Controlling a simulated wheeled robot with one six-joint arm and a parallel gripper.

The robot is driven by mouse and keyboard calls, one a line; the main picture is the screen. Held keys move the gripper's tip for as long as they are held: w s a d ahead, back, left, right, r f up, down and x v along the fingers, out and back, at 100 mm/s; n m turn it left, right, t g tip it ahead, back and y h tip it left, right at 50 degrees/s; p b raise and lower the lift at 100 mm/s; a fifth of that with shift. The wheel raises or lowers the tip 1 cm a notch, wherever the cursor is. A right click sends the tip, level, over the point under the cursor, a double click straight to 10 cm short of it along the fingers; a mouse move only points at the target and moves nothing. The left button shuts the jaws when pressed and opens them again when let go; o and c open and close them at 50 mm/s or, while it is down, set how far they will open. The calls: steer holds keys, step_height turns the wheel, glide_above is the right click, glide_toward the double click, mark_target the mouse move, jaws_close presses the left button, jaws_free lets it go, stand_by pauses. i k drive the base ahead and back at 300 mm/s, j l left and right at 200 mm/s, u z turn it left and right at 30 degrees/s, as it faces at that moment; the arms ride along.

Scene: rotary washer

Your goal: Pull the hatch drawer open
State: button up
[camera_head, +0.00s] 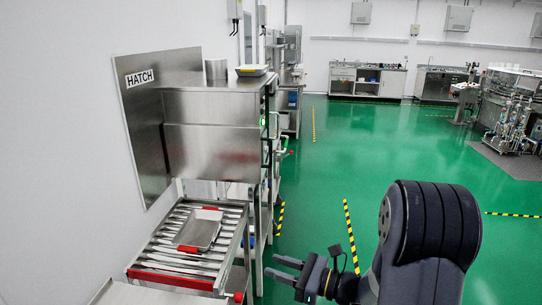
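The hatch (212,140) is a steel box on the left wall, with a HATCH label (139,78) on the plate beside it. Below it is a steel roller rack (172,256) with a red bar (172,279) along its front; I cannot tell whether this is the hatch drawer or how far it is out. A metal tray (200,230) with red ends lies on the rollers. My gripper (272,266) is right of the rack's front, pointing left. Its two fingers are apart with nothing between them, and it appears clear of the rack.
Steel shelving (270,140) stands right of the hatch. A steel surface (150,294) lies at the bottom left. The green floor (380,150) is open to the right, with yellow-black tape lines (351,236). Lab equipment (515,115) stands far right.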

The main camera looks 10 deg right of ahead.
mark_target(218, 151)
steer(key=i+l, duration=0.25)
steer(key=i, duration=0.3)
steer(key=i+l+u, duration=0.1)
steer(key=i+l, duration=0.2)
steer(key=i, duration=0.2)
steer(key=i+l, duration=0.3)
steer(key=i, duration=0.25)
steer(key=i+l, duration=0.3)
steer(key=i, duration=0.2)
steer(key=u, duration=0.05)
